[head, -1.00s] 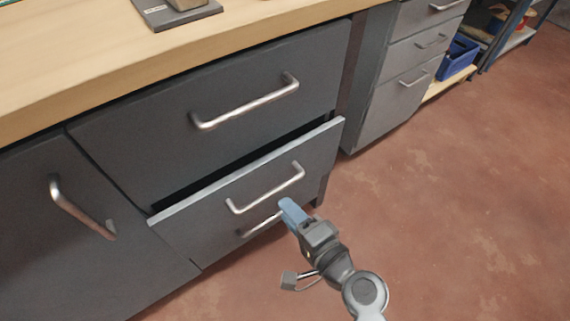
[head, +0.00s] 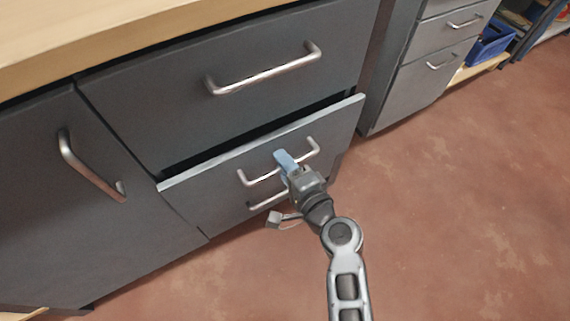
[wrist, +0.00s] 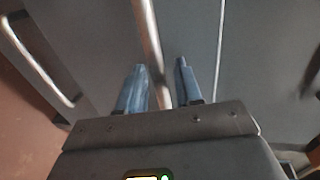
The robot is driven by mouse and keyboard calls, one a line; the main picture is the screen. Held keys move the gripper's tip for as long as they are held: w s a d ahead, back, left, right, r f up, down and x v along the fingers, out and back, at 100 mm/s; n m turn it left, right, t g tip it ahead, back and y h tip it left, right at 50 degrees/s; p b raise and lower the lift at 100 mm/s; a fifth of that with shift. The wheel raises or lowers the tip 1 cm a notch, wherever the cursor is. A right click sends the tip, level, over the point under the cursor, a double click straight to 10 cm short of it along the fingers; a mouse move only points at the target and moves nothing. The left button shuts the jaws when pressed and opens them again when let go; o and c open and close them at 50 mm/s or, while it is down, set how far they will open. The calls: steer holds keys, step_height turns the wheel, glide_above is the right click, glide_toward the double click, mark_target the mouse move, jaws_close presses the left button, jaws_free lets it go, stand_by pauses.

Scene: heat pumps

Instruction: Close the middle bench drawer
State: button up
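The middle bench drawer (head: 215,196) is grey and stands partly open, with a dark gap above its front. Its silver bar handle (head: 262,179) runs across the front; my gripper hides the handle's middle. My gripper (head: 287,162) has blue fingers and is at this handle. In the wrist view, the handle (wrist: 148,35) passes down between the two spread fingers (wrist: 160,80), closer to the left one. The fingers look open, not clamped on the bar; whether either touches it I cannot tell.
A closed upper drawer (head: 200,105) is above, and a lower handle (head: 268,198) is just below. A cabinet door (head: 70,210) is at left. Another drawer unit (head: 420,85) and a blue bin (head: 490,45) stand at right. The red floor (head: 450,220) is clear.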

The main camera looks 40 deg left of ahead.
steer(key=shift+c, duration=0.2)
jaws_close()
steer(key=x, duration=0.2)
steer(key=r+b+x, duration=0.1)
steer(key=x, duration=0.1)
steer(key=shift+a+f, duration=0.1)
steer(key=shift+a, duration=0.05)
stand_by(0.3)
steer(key=shift+o, duration=0.2)
jaws_free()
